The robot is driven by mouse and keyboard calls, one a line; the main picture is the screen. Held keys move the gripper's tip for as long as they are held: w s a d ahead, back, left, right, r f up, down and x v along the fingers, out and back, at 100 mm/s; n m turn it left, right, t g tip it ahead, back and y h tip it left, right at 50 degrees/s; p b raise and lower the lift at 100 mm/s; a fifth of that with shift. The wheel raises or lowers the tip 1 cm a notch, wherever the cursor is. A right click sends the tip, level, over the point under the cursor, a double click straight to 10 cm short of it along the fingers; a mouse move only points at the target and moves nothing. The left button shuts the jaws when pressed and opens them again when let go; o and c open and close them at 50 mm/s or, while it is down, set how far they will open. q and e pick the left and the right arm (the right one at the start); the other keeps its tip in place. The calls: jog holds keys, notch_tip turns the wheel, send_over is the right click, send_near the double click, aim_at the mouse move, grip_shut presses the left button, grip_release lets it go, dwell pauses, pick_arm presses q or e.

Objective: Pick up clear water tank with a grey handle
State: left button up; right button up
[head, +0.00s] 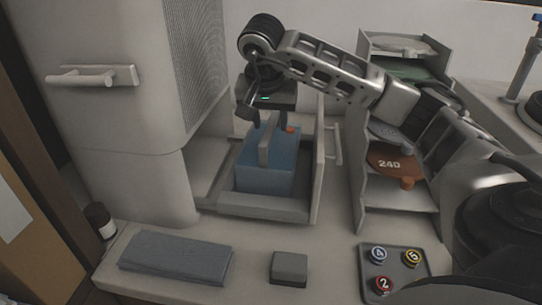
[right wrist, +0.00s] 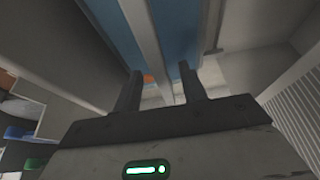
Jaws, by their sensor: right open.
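The clear water tank (head: 275,180) looks blue and boxy and stands upright in an open bay of the press. Its grey handle (head: 264,151) runs along its top. My right gripper (head: 270,119) is open and points down just above the tank. In the right wrist view its fingers (right wrist: 160,90) stand apart, with the grey handle (right wrist: 147,45) running between them and the blue tank (right wrist: 180,25) beyond. I cannot tell whether a finger touches the handle. My left gripper is not in view.
The bay's tray (head: 262,208) surrounds the tank, with an upright door panel (head: 318,175) close on its right. A disc rack (head: 400,220) stands further right. A folded grey cloth (head: 175,258), a grey block (head: 289,268) and a numbered button panel (head: 408,262) lie in front.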

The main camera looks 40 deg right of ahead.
jog(key=x, duration=0.5)
grip_shut()
